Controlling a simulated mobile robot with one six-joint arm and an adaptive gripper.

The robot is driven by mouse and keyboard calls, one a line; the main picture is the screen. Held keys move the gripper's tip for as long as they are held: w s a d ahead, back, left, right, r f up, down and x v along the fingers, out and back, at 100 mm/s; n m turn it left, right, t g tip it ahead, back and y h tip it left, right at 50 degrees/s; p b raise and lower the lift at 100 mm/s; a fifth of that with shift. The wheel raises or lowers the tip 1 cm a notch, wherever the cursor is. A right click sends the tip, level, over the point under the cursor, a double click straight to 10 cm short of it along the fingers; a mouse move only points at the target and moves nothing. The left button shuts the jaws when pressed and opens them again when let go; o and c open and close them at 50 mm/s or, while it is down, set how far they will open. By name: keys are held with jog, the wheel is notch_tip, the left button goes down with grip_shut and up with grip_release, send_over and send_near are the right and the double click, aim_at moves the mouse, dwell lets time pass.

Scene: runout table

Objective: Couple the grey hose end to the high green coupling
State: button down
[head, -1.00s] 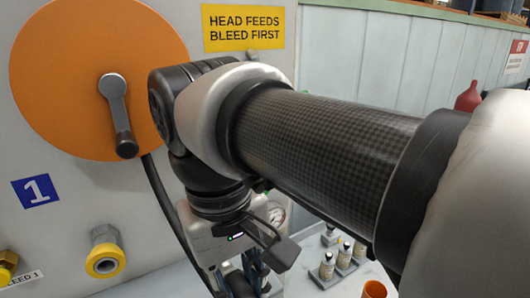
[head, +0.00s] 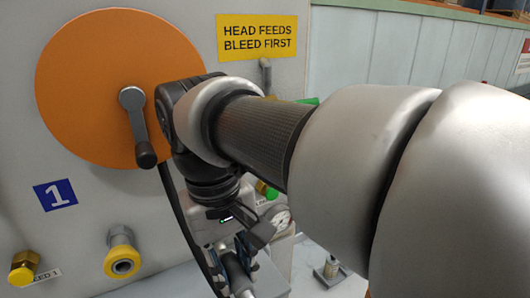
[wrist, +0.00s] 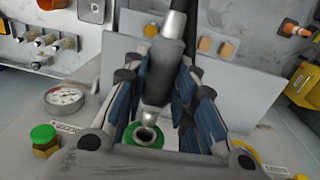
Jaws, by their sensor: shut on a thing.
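My gripper (head: 234,272) is shut on the grey hose end (wrist: 162,70), with its blue-padded fingers on both sides of it in the wrist view. The hose end has a dark grey body and bright metal ends. A green coupling (wrist: 131,138), a ring around an open metal mouth, lies just beyond the metal tip in the wrist view. I cannot tell whether tip and mouth touch, or whether this is the high coupling. In the head view a green part (head: 309,101) shows behind my arm, mostly hidden.
A pressure gauge (wrist: 65,98) and a green-capped brass valve (wrist: 44,140) stand beside the gripper. The panel carries an orange disc (head: 90,100) with a dark handle, a yellow-ringed port (head: 122,257) and a brass fitting (head: 23,268).

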aim_at(219, 244)
jog(key=shift+w+a, duration=0.35)
jog(key=shift+w, duration=0.05)
jog(key=shift+p, duration=0.55)
dwell(1.5)
jog(key=shift+w, duration=0.15)
jog(key=shift+w+a+p, duration=0.2)
jog(key=shift+w+p, duration=0.1)
jog(key=shift+p, duration=0.05)
jog(key=shift+w+a+p, duration=0.5)
jog(key=shift+w, duration=0.3)
jog(key=shift+w+a+p, duration=0.45)
jog(key=shift+w+a, duration=0.05)
jog(key=shift+w, duration=0.3)
jog(key=c, duration=1.3)
grip_release()
jog(key=shift+w, duration=0.1)
jog(key=shift+o, duration=0.4)
